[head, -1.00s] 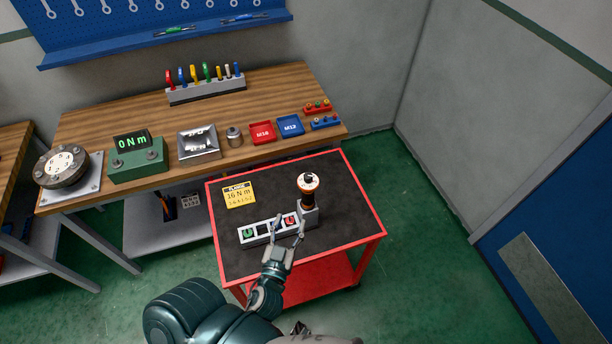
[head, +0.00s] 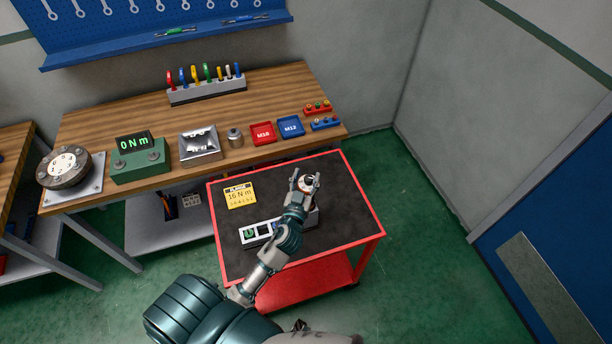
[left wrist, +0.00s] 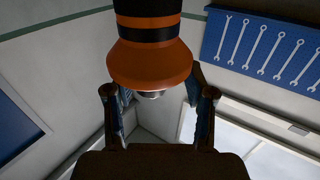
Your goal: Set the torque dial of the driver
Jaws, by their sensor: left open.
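The driver (head: 306,187) stands upright on the red cart, at the right of its dark top. Its white-topped upper end shows between the fingers of my left gripper (head: 305,179); the gripper hides most of its body. In the left wrist view its orange flared part with black bands (left wrist: 150,62) fills the top middle, between and beyond my two spread fingers (left wrist: 157,98). My left gripper is open around it; contact cannot be told. The dial's marks are too small to read. A yellow card (head: 240,195) reading 16 N m lies on the cart. My right gripper is out of view.
A switch panel (head: 249,233) with a green button lies on the red cart (head: 356,236), partly behind my arm. The workbench (head: 105,103) behind holds a green readout box (head: 138,160) showing 0 Nm, trays and a tool rack. The cart's right side is clear.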

